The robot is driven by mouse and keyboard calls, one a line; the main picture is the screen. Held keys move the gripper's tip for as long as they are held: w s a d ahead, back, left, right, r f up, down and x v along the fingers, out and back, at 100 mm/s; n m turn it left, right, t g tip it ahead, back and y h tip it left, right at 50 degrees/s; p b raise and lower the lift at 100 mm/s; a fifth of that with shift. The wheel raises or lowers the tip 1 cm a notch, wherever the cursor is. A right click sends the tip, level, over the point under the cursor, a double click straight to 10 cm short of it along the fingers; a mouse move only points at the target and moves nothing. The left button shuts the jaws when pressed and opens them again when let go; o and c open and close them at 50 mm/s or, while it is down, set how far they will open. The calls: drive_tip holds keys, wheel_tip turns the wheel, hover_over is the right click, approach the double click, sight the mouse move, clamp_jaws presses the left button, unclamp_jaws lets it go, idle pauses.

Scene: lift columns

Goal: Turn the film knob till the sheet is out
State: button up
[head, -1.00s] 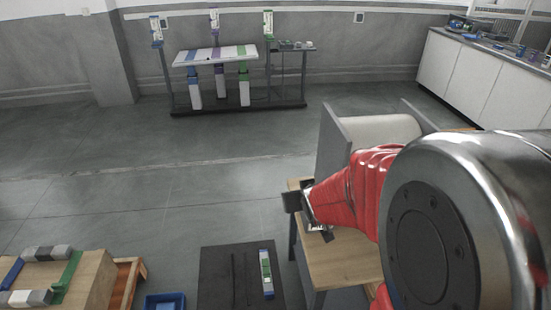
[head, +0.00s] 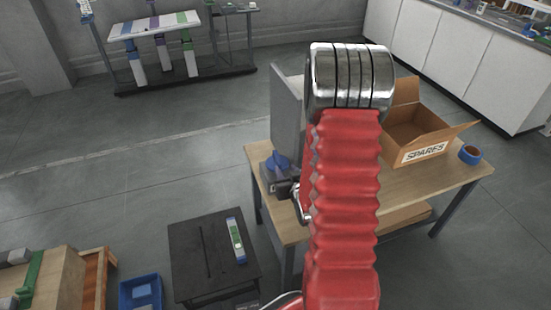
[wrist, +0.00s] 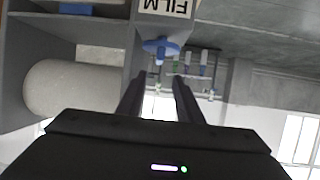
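The film stand's grey side panel (head: 287,105) rises from the wooden bench (head: 262,190). A blue winged knob (head: 277,163) is at its left side. In the wrist view, which is upside down, the knob (wrist: 160,47) lies just beyond my gripper (wrist: 162,78), by the FILM label (wrist: 168,7). The two dark fingers are apart with nothing between them; the knob appears clear of their tips. The white film roll (wrist: 70,88) is left of the fingers in the wrist view. My red arm hides it in the head view. I cannot make out any drawn-out sheet.
An open SPARES box (head: 415,130) and a blue tape roll (head: 470,154) sit on the bench's right. A low black table (head: 190,250) with a green-and-white column and a blue bin (head: 140,291) stand left. Lift columns (head: 155,25) stand behind; grey floor between is clear.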

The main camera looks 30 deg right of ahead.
sight(278, 158)
idle(0.4)
drive_tip(key=x, duration=1.4)
drive_tip(key=shift+s, duration=0.1)
drive_tip(key=shift+c, duration=0.2)
